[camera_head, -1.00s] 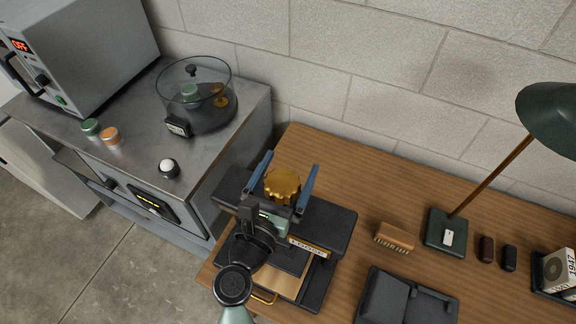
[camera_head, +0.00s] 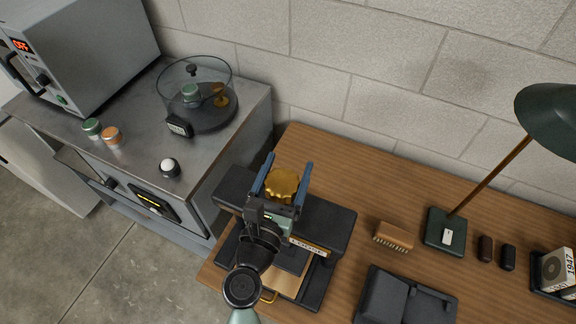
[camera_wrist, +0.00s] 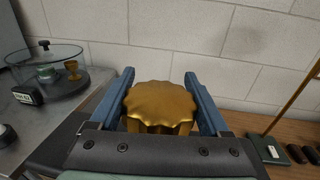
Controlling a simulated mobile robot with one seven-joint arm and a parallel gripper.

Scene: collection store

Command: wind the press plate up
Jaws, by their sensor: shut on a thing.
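The press (camera_head: 338,232) is a dark block-shaped frame standing at the left end of the wooden table. Its brass scalloped knob (camera_head: 283,184) sits on top. My gripper (camera_head: 284,180) is at the knob, with one blue finger on each side, shut on it. In the wrist view the knob (camera_wrist: 160,104) fills the space between the two blue fingers (camera_wrist: 162,92). The press plate is mostly hidden below my arm and the frame. A brass-coloured surface (camera_head: 287,283) shows low in the press.
A wooden brush (camera_head: 394,236), a dark open case (camera_head: 405,300) and a green lamp (camera_head: 445,232) are on the table to the right. A metal cabinet with a glass-covered round chamber (camera_head: 198,100) stands at left. A block wall is behind.

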